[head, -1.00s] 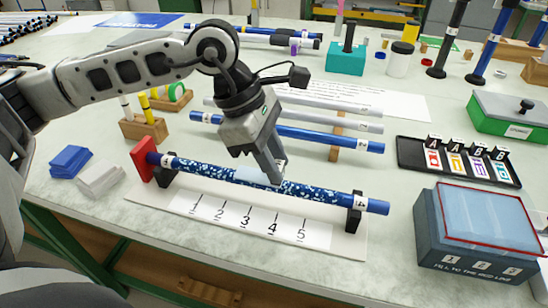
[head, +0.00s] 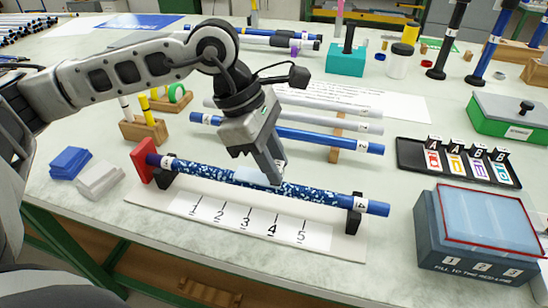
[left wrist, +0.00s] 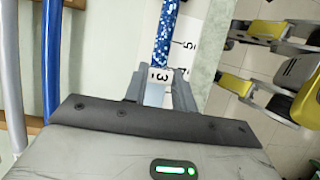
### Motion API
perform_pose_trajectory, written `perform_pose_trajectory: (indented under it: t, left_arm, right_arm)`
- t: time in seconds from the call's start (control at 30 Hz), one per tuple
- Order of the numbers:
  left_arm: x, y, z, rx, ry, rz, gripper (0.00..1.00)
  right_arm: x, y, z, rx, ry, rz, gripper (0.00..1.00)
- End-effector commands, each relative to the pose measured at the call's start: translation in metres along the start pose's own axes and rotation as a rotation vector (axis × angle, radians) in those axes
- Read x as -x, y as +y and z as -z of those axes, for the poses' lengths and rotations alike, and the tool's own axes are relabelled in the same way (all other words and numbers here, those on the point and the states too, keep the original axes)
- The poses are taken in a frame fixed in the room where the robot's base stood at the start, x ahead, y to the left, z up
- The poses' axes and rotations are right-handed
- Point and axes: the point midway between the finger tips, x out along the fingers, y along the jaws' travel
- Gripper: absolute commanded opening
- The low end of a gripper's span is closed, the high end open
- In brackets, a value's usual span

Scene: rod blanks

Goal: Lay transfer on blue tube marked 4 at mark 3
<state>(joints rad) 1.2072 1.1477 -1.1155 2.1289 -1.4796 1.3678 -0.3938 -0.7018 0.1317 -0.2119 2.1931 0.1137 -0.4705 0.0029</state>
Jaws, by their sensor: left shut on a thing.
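The blue tube marked 4 (head: 320,194) lies across two black supports, its left end by a red stop (head: 142,162). White-speckled patterning covers much of it, and a number 4 label (head: 361,201) shows near its right end. The scale strip (head: 250,222) with marks 1 to 5 lies in front. My left gripper (head: 275,177) points down at the tube's middle, shut on the pale transfer (head: 250,176), which appears to lie against the tube. The fingers hide part of the contact. My right gripper is out of view.
Behind lie a plain blue tube (head: 315,137) and grey tubes (head: 310,121) on a wooden rest. A blue-grey box (head: 470,262) and a black card tray (head: 420,160) are to the right. Blue (head: 70,161) and white (head: 99,180) blocks sit at the left.

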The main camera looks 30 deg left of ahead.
Motion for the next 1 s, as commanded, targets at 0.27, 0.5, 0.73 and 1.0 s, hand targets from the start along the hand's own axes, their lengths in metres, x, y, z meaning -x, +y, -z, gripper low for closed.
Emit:
perform_pose_trajectory:
  t: [0.27, 0.5, 0.73, 1.0]
  left_arm:
    - [0.021, 0.001, -0.009, -0.001, -0.002, -0.002, 0.12]
    - [0.036, 0.001, -0.016, -0.001, -0.003, -0.003, 0.12]
    - [0.051, 0.001, -0.023, 0.000, -0.003, -0.004, 0.12]
    - [0.062, 0.001, -0.027, 0.000, -0.002, -0.002, 0.12]
  right_arm:
    - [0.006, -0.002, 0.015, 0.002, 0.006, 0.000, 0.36]
    - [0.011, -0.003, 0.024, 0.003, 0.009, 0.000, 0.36]
    - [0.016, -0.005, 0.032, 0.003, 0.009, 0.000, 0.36]
    - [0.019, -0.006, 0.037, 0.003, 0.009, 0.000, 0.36]
